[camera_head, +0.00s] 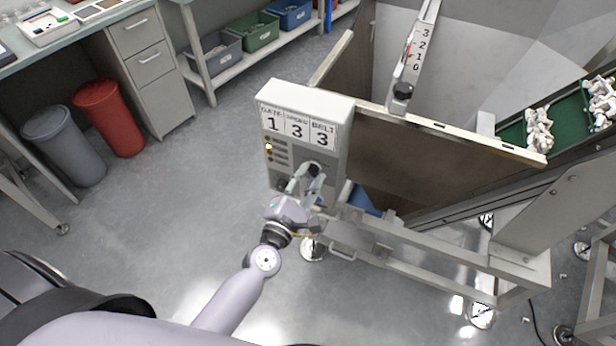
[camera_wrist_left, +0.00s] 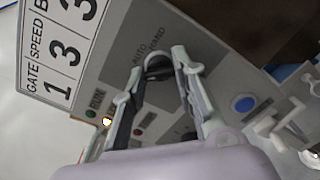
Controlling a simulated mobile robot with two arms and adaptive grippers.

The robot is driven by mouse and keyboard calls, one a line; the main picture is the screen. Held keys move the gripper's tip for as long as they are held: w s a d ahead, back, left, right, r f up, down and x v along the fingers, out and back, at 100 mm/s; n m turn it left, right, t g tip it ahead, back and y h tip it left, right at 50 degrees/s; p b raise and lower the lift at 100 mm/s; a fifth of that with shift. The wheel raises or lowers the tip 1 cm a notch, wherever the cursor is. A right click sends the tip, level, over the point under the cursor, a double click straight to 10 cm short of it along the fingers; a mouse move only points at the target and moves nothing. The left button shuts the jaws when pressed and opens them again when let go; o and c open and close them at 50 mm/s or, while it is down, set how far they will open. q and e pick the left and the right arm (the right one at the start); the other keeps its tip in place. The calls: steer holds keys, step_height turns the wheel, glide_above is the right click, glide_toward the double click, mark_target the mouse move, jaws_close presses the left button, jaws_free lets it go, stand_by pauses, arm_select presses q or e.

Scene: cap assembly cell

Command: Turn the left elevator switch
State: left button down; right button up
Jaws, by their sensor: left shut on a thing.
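The control box (camera_head: 300,103) stands at the hopper's left corner, with a display reading gate 1, speed 3, belt 3. It also shows in the left wrist view (camera_wrist_left: 112,62). My left gripper (camera_head: 308,172) is at the lower part of its front face. In the left wrist view, the fingertips of my left gripper (camera_wrist_left: 160,62) close around a dark switch knob (camera_wrist_left: 158,70) beside the words AUTO and HAND. In the head view the gripper mostly hides this knob. My right gripper is not in view.
A lit yellow lamp (camera_head: 268,147) is on the box's left side. A blue button (camera_wrist_left: 243,103) sits near the fingers. The hopper wall (camera_head: 450,160) and a metal frame (camera_head: 400,262) stand to the right. Red (camera_head: 109,118) and grey (camera_head: 64,145) bins stand left; the floor between is clear.

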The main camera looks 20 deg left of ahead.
arm_select(q)
steer(key=m+p, duration=0.2)
steer(key=m, duration=0.2)
steer(key=shift+r+m, duration=0.1)
steer(key=shift+m, duration=0.3)
steer(key=m+p, duration=0.2)
steer(key=m, duration=0.2)
steer(key=shift+m, duration=0.3)
steer(key=m+p, duration=0.2)
steer(key=m, duration=0.3)
steer(key=shift+p, duration=0.3)
steer(key=shift+f+m+p, duration=0.2)
steer(key=shift+m+p, duration=0.35)
steer(key=shift+m, duration=1.15)
